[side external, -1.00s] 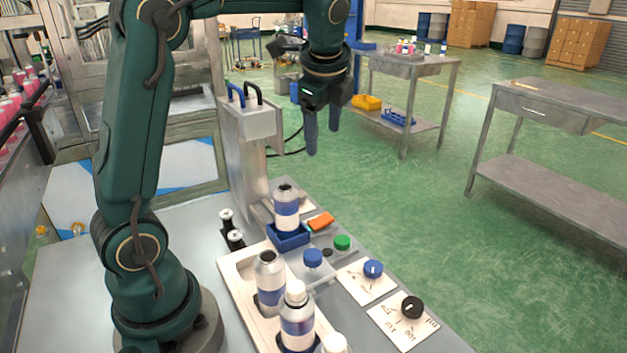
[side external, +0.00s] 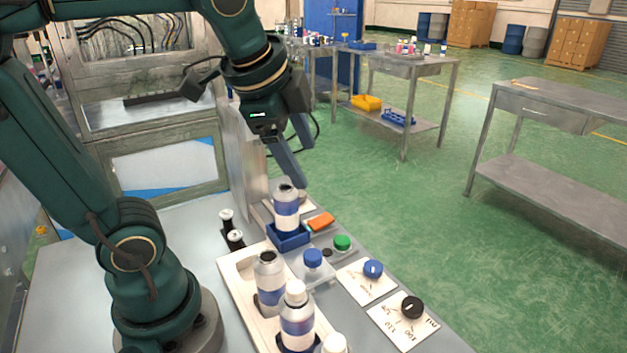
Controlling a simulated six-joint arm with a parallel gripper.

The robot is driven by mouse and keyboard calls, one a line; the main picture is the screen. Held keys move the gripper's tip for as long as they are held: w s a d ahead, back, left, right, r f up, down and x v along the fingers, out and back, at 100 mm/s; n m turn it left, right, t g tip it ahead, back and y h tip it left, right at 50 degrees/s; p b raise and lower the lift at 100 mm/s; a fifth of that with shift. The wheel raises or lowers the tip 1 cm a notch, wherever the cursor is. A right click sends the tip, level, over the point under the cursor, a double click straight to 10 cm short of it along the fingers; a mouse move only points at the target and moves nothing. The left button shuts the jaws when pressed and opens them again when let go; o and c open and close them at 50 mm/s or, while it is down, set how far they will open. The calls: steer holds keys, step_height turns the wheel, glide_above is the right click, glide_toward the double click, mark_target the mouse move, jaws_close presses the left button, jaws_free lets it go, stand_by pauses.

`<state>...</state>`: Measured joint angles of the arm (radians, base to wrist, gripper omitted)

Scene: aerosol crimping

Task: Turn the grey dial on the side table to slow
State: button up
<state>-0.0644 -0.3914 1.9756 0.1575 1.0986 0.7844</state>
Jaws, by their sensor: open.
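My gripper (side external: 304,166) is open and empty, with its fingers pointing down and to the right above the back of the work table. Its lower fingertip is close above the bottle in the blue holder (side external: 288,237). A pale plate (side external: 268,212) lies behind that bottle, with a small greyish round piece (side external: 301,197) on it. This may be the grey dial, but the bottle and fingers crowd it and I cannot read its setting. A blue dial (side external: 373,268) and a black dial (side external: 411,306) sit on marked white plates at the front right.
Several bottles stand in a pale tray (side external: 237,275). A blue cap (side external: 313,257), a green button (side external: 342,242) and an orange block (side external: 320,222) lie near the holder. A grey upright machine column (side external: 247,165) stands left of my gripper.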

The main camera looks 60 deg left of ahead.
steer(key=shift+s+d+f, duration=0.1)
steer(key=shift+s+d, duration=0.05)
steer(key=shift+s, duration=0.1)
steer(key=m+g+y, duration=0.3)
steer(key=m+g, duration=0.2)
steer(key=m, duration=0.2)
glide_above(300, 193)
steer(key=w+d, duration=0.2)
steer(key=d, duration=0.3)
step_height(300, 193, down, 10)
steer(key=shift+n+g+h, duration=0.4)
steer(key=shift+g, duration=0.3)
steer(key=x, duration=1.1)
steer(key=shift+s+a, duration=0.1)
steer(key=shift+s, duration=0.3)
jaws_close()
